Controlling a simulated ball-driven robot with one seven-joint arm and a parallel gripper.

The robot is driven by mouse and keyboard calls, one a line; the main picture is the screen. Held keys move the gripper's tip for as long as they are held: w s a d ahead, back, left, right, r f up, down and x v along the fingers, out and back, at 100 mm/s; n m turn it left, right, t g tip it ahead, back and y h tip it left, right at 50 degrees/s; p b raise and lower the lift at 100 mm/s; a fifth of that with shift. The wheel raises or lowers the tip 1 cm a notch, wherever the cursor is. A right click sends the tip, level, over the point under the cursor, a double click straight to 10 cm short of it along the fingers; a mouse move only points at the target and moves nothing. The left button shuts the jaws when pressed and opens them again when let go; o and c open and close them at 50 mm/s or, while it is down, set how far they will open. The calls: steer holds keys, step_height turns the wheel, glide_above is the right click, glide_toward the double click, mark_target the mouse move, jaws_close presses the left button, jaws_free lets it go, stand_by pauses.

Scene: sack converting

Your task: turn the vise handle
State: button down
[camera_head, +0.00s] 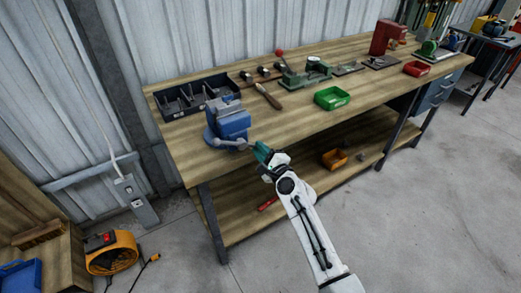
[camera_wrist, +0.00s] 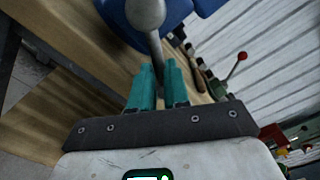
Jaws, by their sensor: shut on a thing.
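The blue vise (camera_head: 230,118) stands at the left front corner of the wooden workbench. Its grey metal handle (camera_head: 232,143) sticks out at the front, toward my gripper. My gripper (camera_head: 261,150) has teal fingers and is at the handle's right end, just off the bench's front edge. In the wrist view the grey handle (camera_wrist: 150,35) comes down from the blue vise body (camera_wrist: 190,12) and runs in between the teal fingertips of my gripper (camera_wrist: 157,80). The fingers are shut on the handle, and its gripped part is partly hidden between them.
The workbench (camera_head: 300,106) holds a black compartment tray (camera_head: 195,97), a green bin (camera_head: 332,97) and a red bin (camera_head: 416,68). A yellow bin (camera_head: 334,159) sits on the lower shelf. The concrete floor at right is open.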

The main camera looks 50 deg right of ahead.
steer(key=shift+s+f, duration=0.1)
steer(key=shift+f, duration=0.1)
steer(key=c, duration=1.1)
jaws_free()
steer(key=shift+r, duration=0.15)
steer(key=v, duration=1)
steer(key=shift+s, duration=0.35)
steer(key=shift+a, duration=0.1)
